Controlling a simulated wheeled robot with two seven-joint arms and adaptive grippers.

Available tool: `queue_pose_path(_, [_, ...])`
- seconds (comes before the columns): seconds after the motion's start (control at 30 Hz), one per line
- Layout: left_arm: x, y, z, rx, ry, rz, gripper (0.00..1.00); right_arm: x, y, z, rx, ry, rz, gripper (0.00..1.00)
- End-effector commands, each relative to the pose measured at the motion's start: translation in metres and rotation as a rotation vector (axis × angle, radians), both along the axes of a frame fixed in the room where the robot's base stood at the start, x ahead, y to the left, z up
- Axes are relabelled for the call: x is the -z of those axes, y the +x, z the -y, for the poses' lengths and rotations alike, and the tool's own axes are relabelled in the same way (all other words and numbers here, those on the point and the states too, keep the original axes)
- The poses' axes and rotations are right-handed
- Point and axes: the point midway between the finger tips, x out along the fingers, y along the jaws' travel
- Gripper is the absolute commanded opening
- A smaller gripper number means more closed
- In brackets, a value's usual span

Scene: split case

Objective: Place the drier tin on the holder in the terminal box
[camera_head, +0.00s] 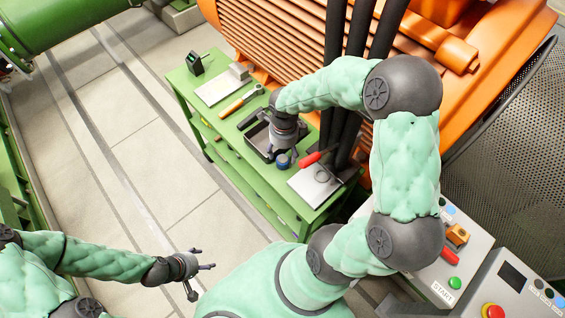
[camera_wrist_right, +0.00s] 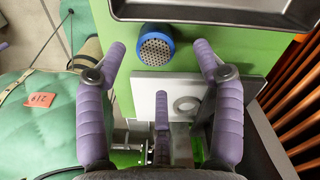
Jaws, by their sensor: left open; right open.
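The drier tin (camera_head: 283,161) is a small blue can on the green bench. In the right wrist view the tin (camera_wrist_right: 155,46) shows a grey perforated top and a blue rim. It stands upright between a dark tray and a pale plate. My right gripper (camera_wrist_right: 160,72) is open above it, its purple fingers spread to either side, with no clear contact. In the head view my right gripper (camera_head: 284,148) hangs over the bench beside the tin. My left gripper (camera_head: 203,275) is open and empty over the floor. I cannot tell which part is the terminal box's holder.
The dark open tray (camera_head: 252,153) lies beside the tin. A pale plate with a ring (camera_head: 306,191) lies on its other side, near a red handle (camera_head: 310,159). The orange ribbed machine (camera_head: 270,35) and black pipes border the bench.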

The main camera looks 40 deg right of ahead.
Motion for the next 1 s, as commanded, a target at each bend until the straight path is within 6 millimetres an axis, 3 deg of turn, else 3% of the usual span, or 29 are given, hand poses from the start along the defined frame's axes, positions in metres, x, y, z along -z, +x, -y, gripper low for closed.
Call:
queue_pose_path(0.4, [0.02,0.0,0.0,0.0,0.0,0.0,0.64,0.048,-0.001,-0.005,0.0,0.002,-0.001,0.68])
queue_pose_path(0.67, [0.019,0.0,0.0,0.0,0.0,0.0,0.64,0.05,-0.001,-0.005,0.0,0.001,0.001,0.68])
queue_pose_path(0.87, [0.019,0.0,0.0,0.0,0.0,0.0,0.64,0.05,-0.001,-0.005,-0.001,0.001,0.001,0.12])
queue_pose_path(0.97, [0.019,0.0,0.0,0.0,0.0,0.0,0.64,0.05,-0.001,-0.005,0.0,0.001,0.001,0.09])
queue_pose_path(1.0, [0.019,0.0,0.0,0.0,0.0,0.0,0.64,0.05,-0.001,-0.005,0.0,0.001,0.001,0.03])
